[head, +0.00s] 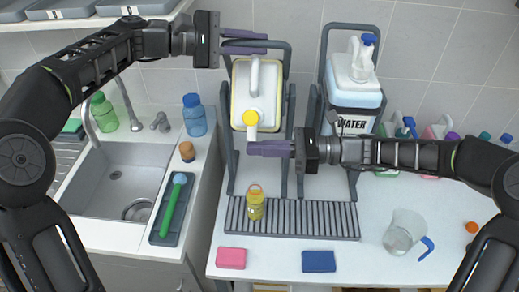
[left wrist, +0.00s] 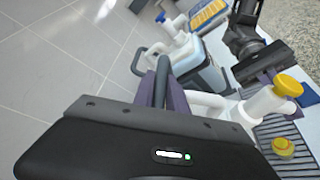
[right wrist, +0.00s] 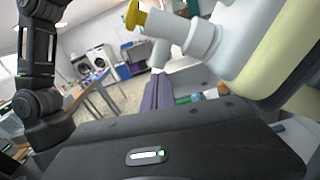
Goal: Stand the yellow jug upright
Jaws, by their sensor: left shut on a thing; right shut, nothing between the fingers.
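The yellow jug (head: 242,92), a white container with pale yellow edges and a yellow cap (head: 250,118), lies tipped forward in a grey stand (head: 231,150), its spout towards the front. My left gripper (head: 262,43) is shut on the grey bar at the top of this stand; the bar (left wrist: 160,88) runs between its purple fingers in the left wrist view. My right gripper (head: 252,148) is shut and empty, just below the spout. In the right wrist view the jug's white spout (right wrist: 205,38) is close above my fingers. I cannot tell whether they touch.
A small yellow bottle (head: 255,203) stands on the slatted grate (head: 310,220) below the spout. A blue-capped WATER jug (head: 352,88) stands upright in a second stand to the right. A clear pitcher (head: 398,238) and pink (head: 231,258) and blue (head: 318,261) sponges are on the counter. A sink (head: 120,190) is left.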

